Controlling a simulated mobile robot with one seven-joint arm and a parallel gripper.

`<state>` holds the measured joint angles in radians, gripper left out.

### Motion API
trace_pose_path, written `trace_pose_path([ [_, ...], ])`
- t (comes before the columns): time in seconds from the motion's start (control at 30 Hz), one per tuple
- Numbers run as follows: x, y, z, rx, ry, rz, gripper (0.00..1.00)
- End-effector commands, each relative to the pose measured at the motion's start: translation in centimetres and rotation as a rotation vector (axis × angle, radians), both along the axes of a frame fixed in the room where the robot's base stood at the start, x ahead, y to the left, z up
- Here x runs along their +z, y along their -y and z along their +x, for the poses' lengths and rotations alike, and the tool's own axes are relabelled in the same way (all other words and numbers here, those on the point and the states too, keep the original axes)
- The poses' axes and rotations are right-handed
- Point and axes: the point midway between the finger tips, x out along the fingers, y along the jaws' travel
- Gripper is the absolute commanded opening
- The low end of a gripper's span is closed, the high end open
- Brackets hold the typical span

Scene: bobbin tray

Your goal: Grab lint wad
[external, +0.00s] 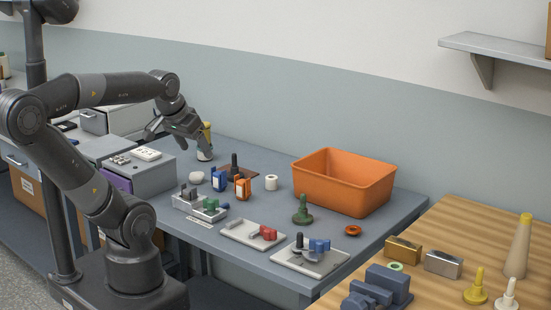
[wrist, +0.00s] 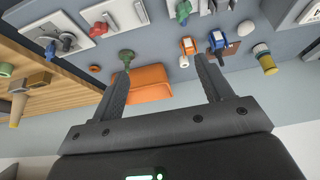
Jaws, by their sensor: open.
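The lint wad appears to be the small off-white lump (external: 196,178) on the blue-grey table, left of the blue item. It also shows in the wrist view as a pale lump (wrist: 246,27) near the top right. My gripper (external: 180,141) is above the back left of the table, apart from the lump. In the wrist view my gripper (wrist: 161,65) has its two fingers spread with nothing held between them. The lump lies outside the fingers, beyond the right one in that view.
A blue item (external: 219,181), an orange item (external: 242,187) and a white spool (external: 271,183) stand near the lump. A yellow-topped item (external: 207,134) stands behind it. Trays with small parts (external: 253,234) line the front. An orange bin (external: 341,187) stands at the back right.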

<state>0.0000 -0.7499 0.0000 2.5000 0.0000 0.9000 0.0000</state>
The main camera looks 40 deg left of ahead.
Motion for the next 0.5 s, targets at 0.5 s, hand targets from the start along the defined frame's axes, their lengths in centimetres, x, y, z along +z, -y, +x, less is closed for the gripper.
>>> trace_pose_path([
  [0.5,0.1,-3.2,6.1,0.044,-0.058,0.007,0.72],
])
